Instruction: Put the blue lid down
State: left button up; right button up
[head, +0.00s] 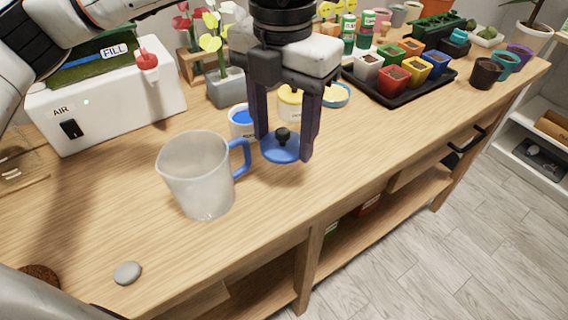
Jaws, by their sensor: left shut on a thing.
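The blue lid (279,151) is a round disc with a black knob on top. My left gripper (284,142) points down over the wooden table with its dark fingers on either side of the lid. It is shut on the lid, and the lid looks level. I cannot tell whether the lid touches the table or hangs just above it. A white jar with blue contents (241,120) stands just behind the lid, partly hidden by the left finger. My right gripper does not show.
A frosted jug (201,176) with a blue handle stands close left of the lid. A yellow-topped jar (291,103) stands behind the gripper. A black tray (433,85) of coloured pots lies to the right. The table (345,150) is clear front right, up to its edge.

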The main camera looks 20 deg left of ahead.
aim_at(284, 177)
pick_arm(q)
jog(key=shift+f, duration=3.2)
jog(key=shift+f+b, duration=0.25)
jog(key=shift+b, duration=0.15)
jog(key=o, duration=1)
jog(key=shift+r, duration=0.1)
notch_tip(284, 177, up, 12)
jog(key=shift+r+p, duration=0.2)
jog(key=shift+p, duration=0.5)
jog(key=shift+r, duration=0.1)
